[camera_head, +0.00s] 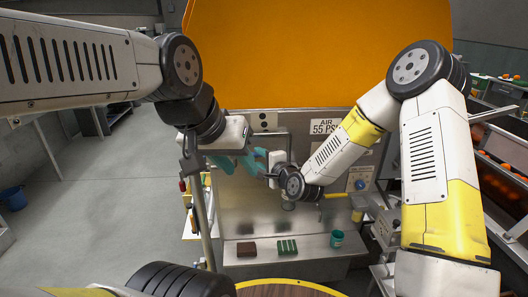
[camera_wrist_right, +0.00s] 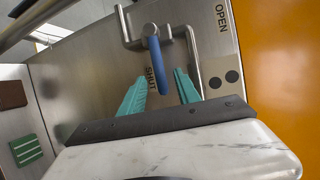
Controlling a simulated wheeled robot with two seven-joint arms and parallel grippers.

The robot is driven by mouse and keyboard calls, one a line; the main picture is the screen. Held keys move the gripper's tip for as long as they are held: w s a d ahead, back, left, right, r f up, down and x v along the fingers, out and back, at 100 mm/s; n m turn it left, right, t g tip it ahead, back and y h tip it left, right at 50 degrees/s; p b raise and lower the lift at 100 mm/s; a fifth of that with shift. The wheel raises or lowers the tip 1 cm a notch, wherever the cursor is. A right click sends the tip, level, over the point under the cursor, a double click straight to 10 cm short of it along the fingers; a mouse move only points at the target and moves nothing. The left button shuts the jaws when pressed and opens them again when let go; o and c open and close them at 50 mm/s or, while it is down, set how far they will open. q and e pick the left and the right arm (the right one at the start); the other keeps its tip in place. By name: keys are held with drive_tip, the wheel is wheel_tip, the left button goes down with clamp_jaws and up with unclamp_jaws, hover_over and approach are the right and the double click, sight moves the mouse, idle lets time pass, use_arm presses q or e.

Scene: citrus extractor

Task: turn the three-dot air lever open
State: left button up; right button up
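A lever with a blue grip (camera_wrist_right: 154,58) is mounted on the steel panel (camera_wrist_right: 85,75) in the right wrist view. The word SHUT is beside the grip and OPEN stands farther to the upper right. A plate (camera_wrist_right: 225,82) beside it shows two black dots; I see no three-dot mark. My right gripper (camera_wrist_right: 161,72) is open, its teal fingers on either side of the blue grip with gaps visible. In the head view my right gripper (camera_head: 252,160) points left at the panel, the lever hidden there. My left gripper (camera_head: 222,163) is close to it, fingers overlapping; its opening is unclear.
A bent grey bar (camera_wrist_right: 195,62) stands close to the right finger. A brown block (camera_head: 246,249), a green block (camera_head: 287,247) and a green cup (camera_head: 337,238) are on the steel ledge. A blue knob (camera_head: 360,185) is farther right. An orange panel (camera_head: 320,50) rises above.

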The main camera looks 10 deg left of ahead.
sight(256, 156)
drive_tip(key=x, duration=0.5)
drive_tip(key=shift+d, duration=0.1)
drive_tip(key=shift+c, duration=0.2)
clamp_jaws()
idle(1.1)
